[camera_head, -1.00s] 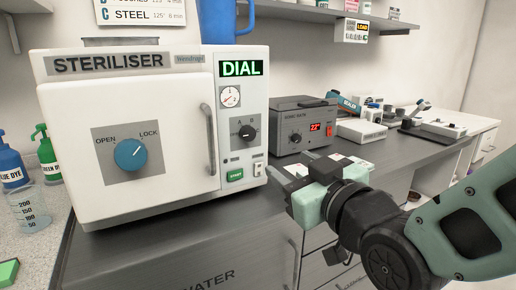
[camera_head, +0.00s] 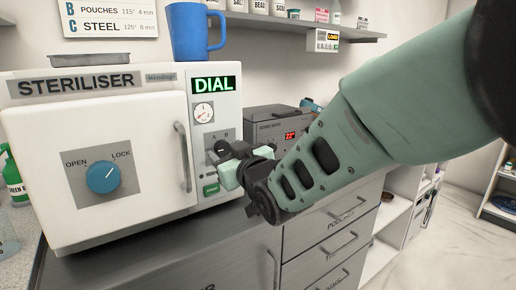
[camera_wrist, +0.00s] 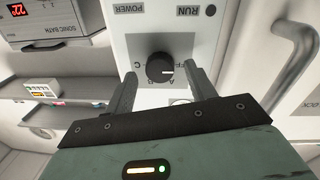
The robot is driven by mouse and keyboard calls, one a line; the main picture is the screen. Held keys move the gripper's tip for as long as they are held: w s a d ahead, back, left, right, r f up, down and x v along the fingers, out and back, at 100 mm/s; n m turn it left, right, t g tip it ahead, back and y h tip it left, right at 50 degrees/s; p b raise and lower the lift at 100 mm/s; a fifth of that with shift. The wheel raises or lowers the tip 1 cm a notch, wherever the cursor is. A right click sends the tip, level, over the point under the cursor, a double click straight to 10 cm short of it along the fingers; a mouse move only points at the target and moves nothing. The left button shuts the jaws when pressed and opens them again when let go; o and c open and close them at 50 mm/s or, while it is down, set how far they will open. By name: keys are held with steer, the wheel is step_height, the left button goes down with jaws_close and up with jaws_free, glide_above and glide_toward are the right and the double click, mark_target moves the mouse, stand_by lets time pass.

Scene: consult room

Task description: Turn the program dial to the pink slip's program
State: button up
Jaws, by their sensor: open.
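The program dial (camera_wrist: 157,66) is a black knob on the steriliser's grey panel, seen upside down in the wrist view. Its white mark points to picture right, near partly hidden OFF lettering; letters lie along its lower side. My gripper (camera_wrist: 160,74) is open, with one finger on each side of the dial and gaps showing. In the head view my gripper (camera_head: 226,158) is at the panel and mostly hides the dial; A and B show above. The steriliser (camera_head: 135,128) has a green DIAL display (camera_head: 214,83). I cannot make out a pink slip.
The blue lock knob (camera_head: 103,178) points toward LOCK. The door handle (camera_head: 183,157) stands out left of the panel. The sonic bath (camera_head: 275,118) is close on the right. A blue mug (camera_head: 188,31) stands on top. A program chart (camera_head: 109,17) hangs above.

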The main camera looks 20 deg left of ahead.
steer(key=shift+w+a, duration=0.35)
steer(key=c, duration=1)
steer(key=shift+o, duration=0.2)
